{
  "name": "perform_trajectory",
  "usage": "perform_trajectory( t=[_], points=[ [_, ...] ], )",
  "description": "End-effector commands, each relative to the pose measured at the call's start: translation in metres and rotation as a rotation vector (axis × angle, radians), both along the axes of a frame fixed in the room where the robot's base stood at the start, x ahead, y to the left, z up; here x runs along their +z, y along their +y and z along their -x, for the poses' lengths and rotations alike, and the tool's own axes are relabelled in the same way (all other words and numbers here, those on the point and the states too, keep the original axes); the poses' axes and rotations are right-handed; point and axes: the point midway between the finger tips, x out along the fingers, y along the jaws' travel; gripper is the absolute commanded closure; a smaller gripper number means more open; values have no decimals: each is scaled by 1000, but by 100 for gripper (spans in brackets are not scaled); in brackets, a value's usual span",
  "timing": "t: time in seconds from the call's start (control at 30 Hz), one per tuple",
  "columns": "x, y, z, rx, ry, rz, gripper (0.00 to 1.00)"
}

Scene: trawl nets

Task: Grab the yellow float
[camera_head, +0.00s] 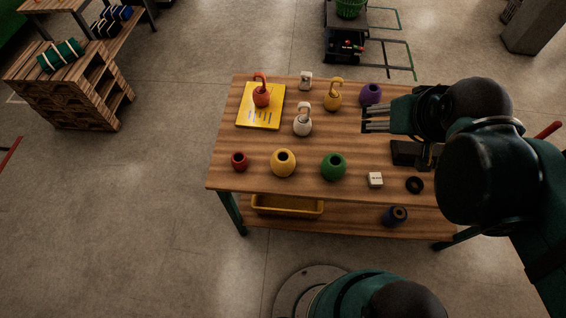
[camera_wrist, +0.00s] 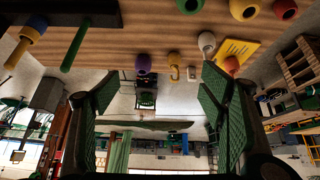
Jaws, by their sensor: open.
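A round yellow float (camera_head: 283,163) with a dark hole on top sits upright near the front of the wooden table (camera_head: 245,178), between a small red float (camera_head: 239,162) and a green float (camera_head: 334,167). A second yellow piece (camera_head: 333,98) with a hooked loop stands near the back edge. In the wrist view, the round yellow float (camera_wrist: 244,8) is at the top edge, partly cut off. My gripper (camera_head: 370,119) is over the right side of the table, up and right of the round yellow float, and apart from it. Its fingers (camera_wrist: 162,85) are spread, with nothing between them.
A purple float (camera_head: 371,94) stands near my fingers. A white hooked piece (camera_head: 302,121) and a red hooked piece (camera_head: 261,92) on a yellow book (camera_head: 246,118) are farther left. A white block (camera_head: 375,180) and black ring (camera_head: 415,185) lie front right. The left front corner is bare.

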Motion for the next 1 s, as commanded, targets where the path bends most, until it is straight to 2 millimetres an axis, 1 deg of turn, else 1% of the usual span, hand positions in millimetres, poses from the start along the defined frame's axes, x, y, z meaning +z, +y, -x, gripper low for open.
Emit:
perform_trajectory(
  t=[0.27, 0.47, 1.0],
  points=[
    [-20, 23, -16, 176, 49, 83, 29],
    [-40, 45, -29, 346, 91, 160, 29],
    [-103, 111, -54, 822, 186, 349, 29]
  ],
)
